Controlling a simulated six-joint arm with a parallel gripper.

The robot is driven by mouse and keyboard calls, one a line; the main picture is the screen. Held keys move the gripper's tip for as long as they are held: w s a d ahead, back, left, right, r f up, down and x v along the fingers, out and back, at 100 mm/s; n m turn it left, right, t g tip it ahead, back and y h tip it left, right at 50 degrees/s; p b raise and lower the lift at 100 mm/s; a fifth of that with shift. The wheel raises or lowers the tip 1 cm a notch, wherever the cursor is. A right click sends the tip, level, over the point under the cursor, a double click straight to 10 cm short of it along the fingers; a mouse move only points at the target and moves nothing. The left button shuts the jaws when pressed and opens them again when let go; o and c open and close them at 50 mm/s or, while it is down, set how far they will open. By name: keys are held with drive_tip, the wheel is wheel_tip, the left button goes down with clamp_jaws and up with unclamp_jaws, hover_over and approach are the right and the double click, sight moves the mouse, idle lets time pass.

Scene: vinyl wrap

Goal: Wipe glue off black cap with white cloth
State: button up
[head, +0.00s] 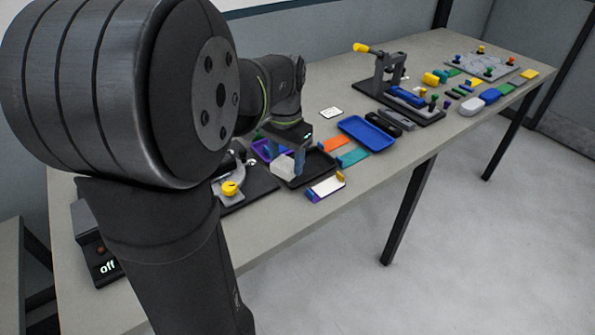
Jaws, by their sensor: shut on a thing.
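My gripper (290,165) points down over a black tray (318,167) on the table, with its fingers partly hidden from this side. It is shut on the white cloth (283,168), a pale crumpled-looking piece at the fingertips, low over the tray. I cannot tell whether the cloth touches the tray. I cannot make out the black cap or any glue; the arm and cloth hide part of this area.
A purple tray (260,148) lies behind the gripper. A yellow knob (230,188) sits left. The front right table edge is clear.

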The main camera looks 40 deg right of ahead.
drive_tip(key=w+a+r+n, duration=0.1)
drive_tip(key=w+a+n, duration=0.25)
drive_tip(key=w, duration=0.55)
drive_tip(key=w+a+r+n, duration=0.15)
drive_tip(key=w+a, duration=0.25)
drive_tip(key=w, duration=0.5)
drive_tip(key=shift+n, duration=0.3)
drive_tip(key=shift+s+a+f, duration=0.1)
drive_tip(key=shift+f, duration=1.65)
drive_tip(key=shift+s+a+f, duration=0.1)
drive_tip(key=shift+f, duration=1.6)
wheel_tip(320, 180, down, 2)
drive_tip(key=shift+f, duration=0.1)
drive_tip(key=shift+w, duration=0.9)
drive_tip(key=shift+c, duration=0.3)
drive_tip(key=shift+w, duration=2.3)
drive_tip(key=shift+s+r, duration=0.15)
drive_tip(key=shift+r, duration=0.1)
drive_tip(key=shift+s+f, duration=0.25)
drive_tip(key=shift+s, duration=0.25)
drive_tip(key=shift+s+r, duration=0.15)
drive_tip(key=shift+s, duration=2.4)
wheel_tip(320, 180, up, 8)
drive_tip(key=shift+d, duration=0.1)
